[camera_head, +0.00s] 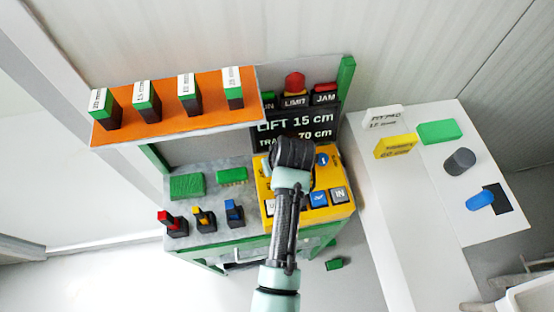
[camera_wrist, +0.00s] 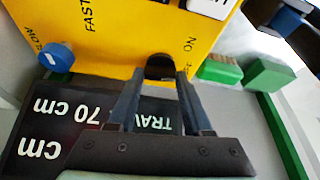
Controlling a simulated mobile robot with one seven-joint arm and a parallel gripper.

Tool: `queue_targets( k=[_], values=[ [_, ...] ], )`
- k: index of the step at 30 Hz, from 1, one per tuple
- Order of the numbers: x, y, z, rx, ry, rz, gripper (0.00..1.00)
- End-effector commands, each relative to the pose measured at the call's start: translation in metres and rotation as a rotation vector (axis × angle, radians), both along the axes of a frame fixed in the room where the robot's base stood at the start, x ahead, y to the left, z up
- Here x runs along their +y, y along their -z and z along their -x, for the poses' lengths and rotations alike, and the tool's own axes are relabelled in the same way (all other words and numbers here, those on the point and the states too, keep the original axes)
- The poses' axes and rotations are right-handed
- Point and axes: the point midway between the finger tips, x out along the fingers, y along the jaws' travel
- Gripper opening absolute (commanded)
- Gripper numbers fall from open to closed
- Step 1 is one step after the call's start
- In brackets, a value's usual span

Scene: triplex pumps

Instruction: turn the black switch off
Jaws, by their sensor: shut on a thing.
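The black switch (camera_wrist: 159,62) sits on the yellow panel (camera_wrist: 112,40) between the labels ON and, partly hidden, what looks like OFF. My gripper (camera_wrist: 160,76) is shut on the black switch, with one finger on each side of it in the wrist view. In the head view my arm's dark wrist covers the switch and the fingertips. The yellow panel (camera_head: 338,178) shows around my arm there. The exact angle of the switch is hard to tell.
A blue knob (camera_wrist: 57,57) with SLOW and FAST labels is on the same panel. Push buttons (camera_head: 318,198) line its front. A dark display (camera_head: 297,126) stands behind it. Small red, yellow and blue levers (camera_head: 203,219) are at left. An orange shelf (camera_head: 150,128) overhangs the left side.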

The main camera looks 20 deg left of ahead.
Motion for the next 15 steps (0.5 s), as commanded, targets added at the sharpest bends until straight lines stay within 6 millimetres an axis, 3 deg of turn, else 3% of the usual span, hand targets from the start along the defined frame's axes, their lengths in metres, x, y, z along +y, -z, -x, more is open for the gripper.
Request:
queue_targets(
  k=[15],
  values=[
    [0.0008,-0.0009,0.0,-0.002,0.162,0.0,0.0]
  ],
)
